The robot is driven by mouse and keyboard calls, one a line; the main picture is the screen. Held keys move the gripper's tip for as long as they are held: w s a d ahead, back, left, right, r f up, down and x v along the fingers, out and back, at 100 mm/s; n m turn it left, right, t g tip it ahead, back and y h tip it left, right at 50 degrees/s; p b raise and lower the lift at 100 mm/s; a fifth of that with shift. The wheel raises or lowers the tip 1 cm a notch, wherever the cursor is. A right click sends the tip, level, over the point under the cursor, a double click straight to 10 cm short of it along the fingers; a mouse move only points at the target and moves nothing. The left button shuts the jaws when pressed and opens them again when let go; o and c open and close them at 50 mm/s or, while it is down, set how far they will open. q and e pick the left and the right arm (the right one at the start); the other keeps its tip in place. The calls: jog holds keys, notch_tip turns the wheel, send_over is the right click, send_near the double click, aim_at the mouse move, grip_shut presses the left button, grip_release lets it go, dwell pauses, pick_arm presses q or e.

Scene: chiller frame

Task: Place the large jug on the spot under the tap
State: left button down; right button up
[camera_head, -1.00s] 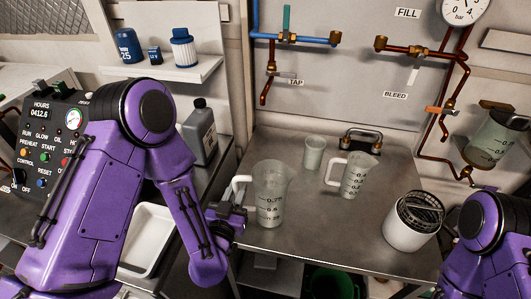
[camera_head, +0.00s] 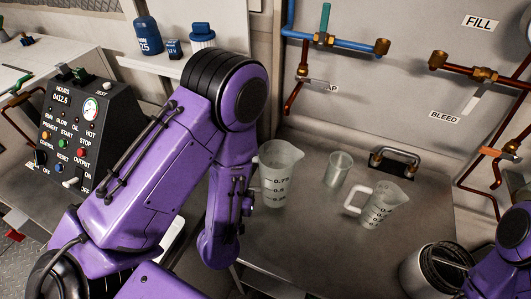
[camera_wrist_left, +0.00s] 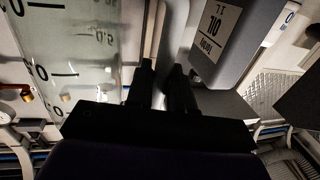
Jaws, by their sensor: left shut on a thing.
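The large jug (camera_head: 280,178) is translucent with dark volume marks. In the head view it is upright at the back left of the steel counter, just below and left of the tap's outlet (camera_head: 289,108). I cannot tell whether its base touches the counter. My left forearm hides its handle and the gripper. In the left wrist view, my left gripper (camera_wrist_left: 162,68) is shut on the pale handle, with the jug body (camera_wrist_left: 70,50) to the left. The spot under the tap is not clearly visible.
A clear beaker (camera_head: 338,170) and a smaller jug (camera_head: 376,204) stand to the right of the large jug. A metal handle (camera_head: 394,160) is behind them. In the left wrist view, a grey oil container (camera_wrist_left: 235,40) is close to the gripper.

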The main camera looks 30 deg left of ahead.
pick_arm(q)
jog(key=w+a+f+b, duration=0.1)
jog(key=w+f+b, duration=0.1)
jog(key=w, duration=0.4)
jog(key=w+a+f+b, duration=0.1)
jog(key=w+a+b, duration=0.1)
jog(key=w, duration=0.5)
jog(key=shift+a+f, duration=0.2)
jog(key=shift+f, duration=0.15)
pick_arm(e)
notch_tip(320, 180, down, 6)
jog(key=shift+r, duration=0.1)
pick_arm(q)
jog(key=shift+f+b, duration=0.1)
jog(key=shift+b, duration=0.2)
pick_arm(e)
jog(key=shift+s, duration=0.1)
pick_arm(q)
jog(key=c, duration=1)
grip_release()
